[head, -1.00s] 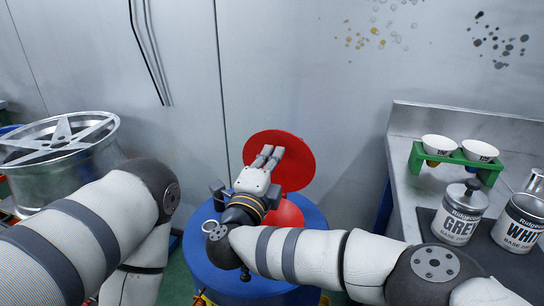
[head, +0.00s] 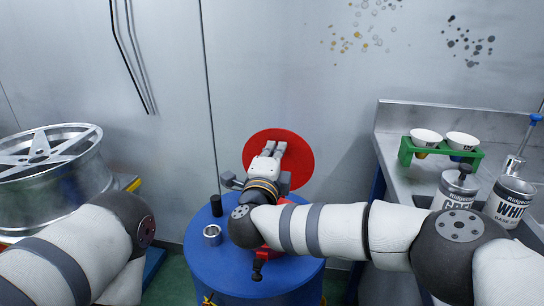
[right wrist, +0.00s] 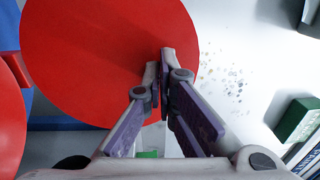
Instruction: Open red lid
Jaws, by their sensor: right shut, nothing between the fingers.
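The red lid (head: 302,158) is a round disc standing raised at the back of the blue drum (head: 225,275) in the head view. In the right wrist view the red lid (right wrist: 95,50) fills the upper left. My right gripper (head: 273,146) is in front of the lid, its fingers together and empty. Its fingertips (right wrist: 159,55) overlap the lid's lower right part in the right wrist view; I cannot tell if they touch it. My right arm hides much of the drum top and the red part on it. My left arm enters at lower left, its gripper out of view.
A small metal can (head: 212,235) and a black cylinder (head: 216,205) stand on the drum's left side. A metal wheel (head: 75,185) is at the left. A metal bench (head: 395,160) at the right holds a green cup rack (head: 405,152) and paint cans. A grey wall stands behind.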

